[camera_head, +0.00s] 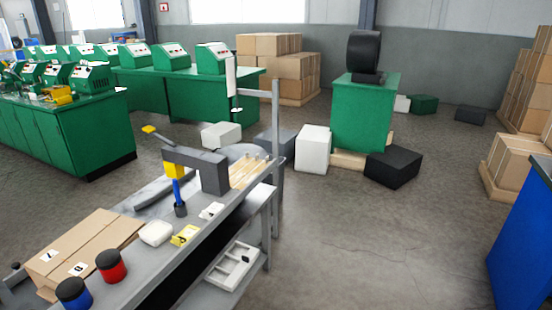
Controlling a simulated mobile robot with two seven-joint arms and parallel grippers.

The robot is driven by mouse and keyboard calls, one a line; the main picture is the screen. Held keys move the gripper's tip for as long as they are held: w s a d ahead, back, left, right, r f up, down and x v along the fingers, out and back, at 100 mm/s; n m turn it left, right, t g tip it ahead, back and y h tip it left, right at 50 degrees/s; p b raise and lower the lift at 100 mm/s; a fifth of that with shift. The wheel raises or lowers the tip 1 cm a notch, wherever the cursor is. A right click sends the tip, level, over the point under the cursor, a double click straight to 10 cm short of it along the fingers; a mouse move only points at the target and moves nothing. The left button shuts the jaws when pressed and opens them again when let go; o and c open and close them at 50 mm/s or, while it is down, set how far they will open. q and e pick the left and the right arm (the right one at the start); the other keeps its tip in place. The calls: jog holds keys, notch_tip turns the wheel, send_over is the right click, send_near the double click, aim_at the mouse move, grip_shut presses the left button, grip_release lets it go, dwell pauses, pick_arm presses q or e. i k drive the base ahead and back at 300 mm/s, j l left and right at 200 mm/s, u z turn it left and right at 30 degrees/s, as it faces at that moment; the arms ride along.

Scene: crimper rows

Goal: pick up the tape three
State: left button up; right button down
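A grey workbench (132,293) runs from the lower left toward the middle. A red roll with a black top (111,267) and a blue roll with a black top (73,294) stand at its near left end. They look like tape rolls, but I see no number on either, so I cannot tell which is tape three. Neither of my grippers shows in the head view.
A cardboard box (105,228) with small white labels lies beside the rolls. A white lump (155,233), a yellow card (185,236) and a grey bench tool (212,172) stand further along. Open floor (390,245) lies to the right, before a blue cabinet (525,250).

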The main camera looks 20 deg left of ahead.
aim_at(250, 177)
jog(key=i+j+z, duration=0.15)
jog(key=i, duration=0.3)
jog(key=i+j+z, duration=0.15)
jog(key=i, duration=0.3)
jog(key=i+j+z, duration=0.2)
jog(key=i, duration=0.2)
